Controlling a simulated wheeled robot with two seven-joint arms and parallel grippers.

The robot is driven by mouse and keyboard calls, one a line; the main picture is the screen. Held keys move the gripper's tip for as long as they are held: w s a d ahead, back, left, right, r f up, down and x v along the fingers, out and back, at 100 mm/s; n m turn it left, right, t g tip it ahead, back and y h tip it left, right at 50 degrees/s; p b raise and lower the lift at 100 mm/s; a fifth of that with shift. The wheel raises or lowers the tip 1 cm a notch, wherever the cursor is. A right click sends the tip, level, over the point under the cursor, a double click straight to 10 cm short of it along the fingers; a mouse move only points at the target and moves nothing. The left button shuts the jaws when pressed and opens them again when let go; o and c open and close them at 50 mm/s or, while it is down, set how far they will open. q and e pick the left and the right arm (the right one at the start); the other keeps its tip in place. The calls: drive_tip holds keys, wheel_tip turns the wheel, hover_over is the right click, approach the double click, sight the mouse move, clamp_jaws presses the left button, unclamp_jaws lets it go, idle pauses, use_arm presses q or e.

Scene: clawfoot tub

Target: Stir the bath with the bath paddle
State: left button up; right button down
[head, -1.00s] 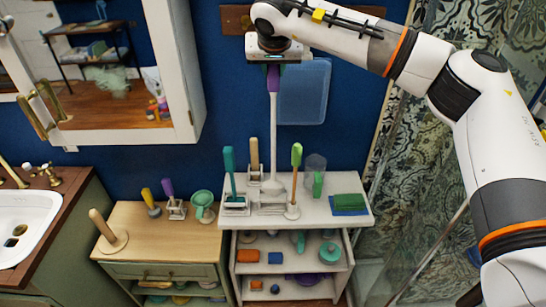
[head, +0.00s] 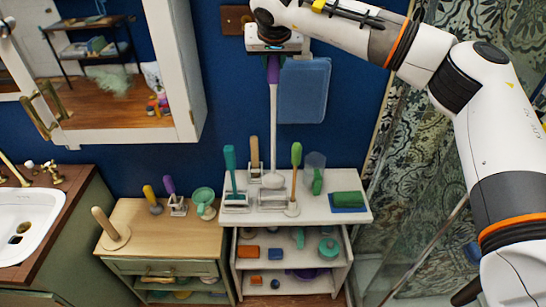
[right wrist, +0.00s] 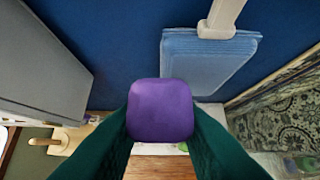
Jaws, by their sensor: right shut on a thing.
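My right gripper (head: 274,52) is at the top middle of the head view, shut on the purple handle (head: 273,70) of a bath paddle. The paddle hangs upright, with a long white shaft (head: 273,120) and a rounded white end (head: 273,181) low over the back of the white shelf top. I cannot tell whether that end touches anything. In the right wrist view the purple handle end (right wrist: 160,110) sits between the dark green fingers. I cannot make out the bath in either view. My left gripper is out of view.
A blue panel (head: 303,92) hangs behind the paddle.

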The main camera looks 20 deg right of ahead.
drive_tip(key=shift+r+p, duration=1.25)
drive_tip(key=shift+r, duration=0.4)
